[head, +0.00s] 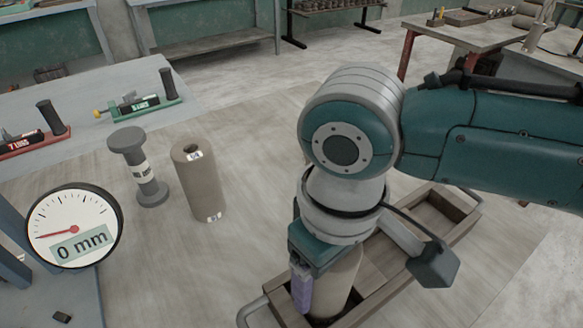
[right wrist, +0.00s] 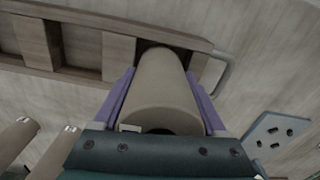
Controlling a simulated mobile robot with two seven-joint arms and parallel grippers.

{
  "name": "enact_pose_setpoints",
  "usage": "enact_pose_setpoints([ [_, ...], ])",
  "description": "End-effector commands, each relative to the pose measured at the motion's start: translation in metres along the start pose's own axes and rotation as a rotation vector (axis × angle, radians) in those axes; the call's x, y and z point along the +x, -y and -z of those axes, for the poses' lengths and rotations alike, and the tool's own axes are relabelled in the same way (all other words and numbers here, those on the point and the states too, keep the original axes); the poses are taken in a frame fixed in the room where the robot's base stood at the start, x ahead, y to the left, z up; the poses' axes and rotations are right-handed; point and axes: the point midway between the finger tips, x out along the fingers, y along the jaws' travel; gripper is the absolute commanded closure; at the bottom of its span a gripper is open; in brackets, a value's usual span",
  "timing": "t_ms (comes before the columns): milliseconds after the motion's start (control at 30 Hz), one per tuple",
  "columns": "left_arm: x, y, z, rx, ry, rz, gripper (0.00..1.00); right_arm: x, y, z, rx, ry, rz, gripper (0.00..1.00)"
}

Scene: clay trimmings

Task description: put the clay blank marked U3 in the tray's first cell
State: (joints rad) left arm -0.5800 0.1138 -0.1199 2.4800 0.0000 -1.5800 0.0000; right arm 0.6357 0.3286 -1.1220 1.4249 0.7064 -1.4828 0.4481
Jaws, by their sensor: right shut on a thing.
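My right gripper (head: 323,284) is shut on a tan cylindrical clay blank (head: 342,278). In the right wrist view, its purple fingers (right wrist: 160,76) lie on both sides of the blank (right wrist: 158,98). A pale mark shows on the blank's near end, too small to read. The wooden tray (head: 462,222) lies under my right arm, and it also shows in the right wrist view (right wrist: 118,20). The blank's lower end is at the tray's end cell, by a handle; whether it touches the floor is hidden. My left gripper is out of view.
Another clay blank (head: 199,182) with white labels stands left of the tray, beside a dark grey spool (head: 138,168). A dial (head: 74,222) reads 0 mm. The table between blank and tray is clear.

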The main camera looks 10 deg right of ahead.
Motion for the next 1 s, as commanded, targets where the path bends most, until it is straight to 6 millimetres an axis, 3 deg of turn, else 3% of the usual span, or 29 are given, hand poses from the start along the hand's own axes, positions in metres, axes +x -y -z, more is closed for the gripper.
enact_pose_setpoints([
  [233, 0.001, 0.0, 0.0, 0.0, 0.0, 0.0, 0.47, 0.002, 0.0, 0.001, 0.001, -0.002, 0.001, 1.0],
  [267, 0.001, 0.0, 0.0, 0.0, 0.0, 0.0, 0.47, 0.003, 0.0, 0.0, 0.0, 0.0, 0.0, 0.24],
  [467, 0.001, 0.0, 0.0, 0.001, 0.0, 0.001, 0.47, 0.002, 0.0, 0.0, 0.0, 0.0, 0.0, 0.01],
  [767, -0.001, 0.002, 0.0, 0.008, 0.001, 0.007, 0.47, -0.001, 0.0, 0.0, 0.0, -0.001, 0.0, 0.0],
  [867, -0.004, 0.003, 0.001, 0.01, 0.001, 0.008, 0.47, -0.013, 0.0, 0.001, 0.0, -0.003, 0.001, 0.0],
  [1000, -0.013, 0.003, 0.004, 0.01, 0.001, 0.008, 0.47, -0.043, 0.0, 0.001, -0.001, -0.005, 0.0, 0.0],
])
